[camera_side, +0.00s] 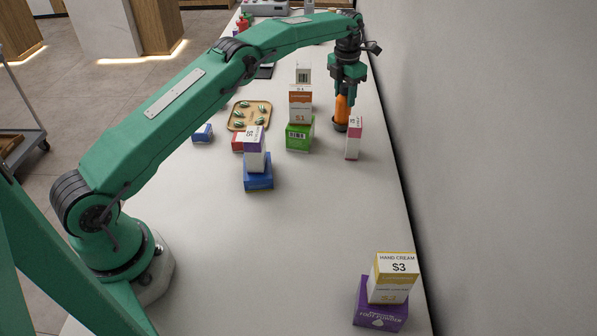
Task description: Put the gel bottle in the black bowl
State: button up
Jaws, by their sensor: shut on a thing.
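My gripper (344,92) points down over the far right part of the counter, near the wall. It is shut on an orange bottle (342,108), which I take to be the gel bottle. The bottle is upright, and its upper part is hidden between the fingers. The black bowl (338,127) shows as a small dark shape at the bottle's lower end, partly hidden by it. The bottle's lower end overlaps the bowl in this view. I cannot tell whether it rests inside or hangs just above.
A pink-white box (354,140) stands close at the bowl's right. An orange-white box (300,105) sits on a green box (299,136) to its left. A wooden tray (233,123) and a blue box (258,176) with another atop are farther left. The counter's (300,240) near middle is clear.

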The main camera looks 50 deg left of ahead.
jog(key=shift+f, duration=0.15)
jog(key=o, duration=1.1)
jog(key=shift+s+r, duration=0.2)
jog(key=shift+r, duration=3.55)
